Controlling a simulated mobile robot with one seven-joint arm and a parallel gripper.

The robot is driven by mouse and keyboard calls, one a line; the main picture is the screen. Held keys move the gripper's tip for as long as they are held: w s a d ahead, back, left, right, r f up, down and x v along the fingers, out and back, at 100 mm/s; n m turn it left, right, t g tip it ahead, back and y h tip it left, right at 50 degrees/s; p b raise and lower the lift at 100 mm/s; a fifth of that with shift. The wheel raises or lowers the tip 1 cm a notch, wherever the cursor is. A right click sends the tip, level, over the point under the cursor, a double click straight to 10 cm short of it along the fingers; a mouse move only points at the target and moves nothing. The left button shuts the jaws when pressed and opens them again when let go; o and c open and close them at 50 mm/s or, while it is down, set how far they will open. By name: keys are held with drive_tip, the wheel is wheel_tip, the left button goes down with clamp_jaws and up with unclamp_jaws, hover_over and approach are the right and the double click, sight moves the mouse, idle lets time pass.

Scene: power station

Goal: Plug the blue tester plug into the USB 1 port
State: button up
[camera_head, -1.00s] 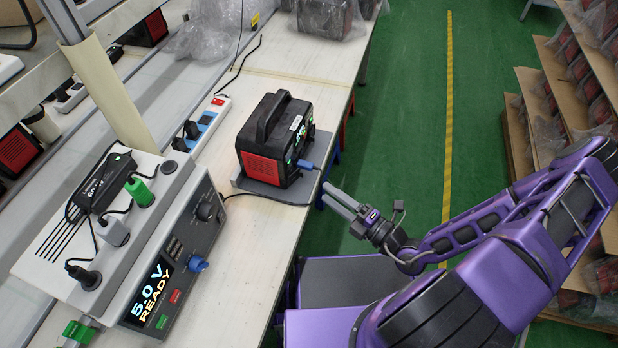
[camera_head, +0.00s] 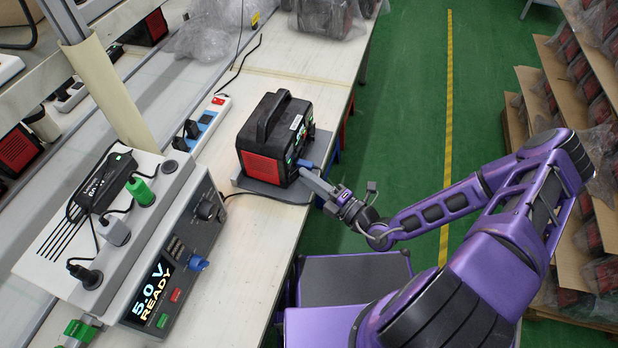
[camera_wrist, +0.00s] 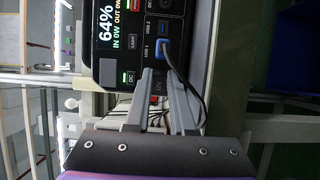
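The black and red power station (camera_head: 270,140) stands on a grey plate on the bench. The blue tester plug (camera_head: 306,164) sits at its port face. In the wrist view the blue plug (camera_wrist: 164,47) is at the USB 1 port, beside that label, with its dark cable curving down to the right. How deep it is seated cannot be told. The USB 2 port (camera_wrist: 164,27) is beside it and looks empty. My gripper (camera_wrist: 160,72) is open, with its two fingers apart. Its tips are close to the plug; contact cannot be told.
A grey tester box (camera_head: 200,235) reading "5.0 V READY" stands at the left with several plugs on top. Cartons with units (camera_head: 540,110) stand at the right; the green floor (camera_head: 410,70) between is clear.

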clamp_jaws()
drive_tip(key=n+g+y, duration=0.1)
drive_tip(key=w+n+g+y+b, duration=0.1)
drive_tip(key=shift+f+g, duration=0.15)
drive_tip(key=shift+g, duration=0.25)
drive_tip(key=shift+w+a+n+g+y+b, duration=0.1)
drive_tip(key=shift+w+n+g+y+b, duration=0.2)
drive_tip(key=shift+n+g+y, duration=0.35)
drive_tip(key=shift+w+a+n+g+y+b, duration=0.15)
drive_tip(key=shift+n+g+y+b, duration=0.25)
drive_tip(key=shift+n+g, duration=0.55)
drive_tip(key=o, duration=0.6)
unclamp_jaws()
drive_tip(key=shift+m, duration=0.3)
drive_tip(key=shift+c, duration=0.2)
drive_tip(key=shift+d, duration=0.1)
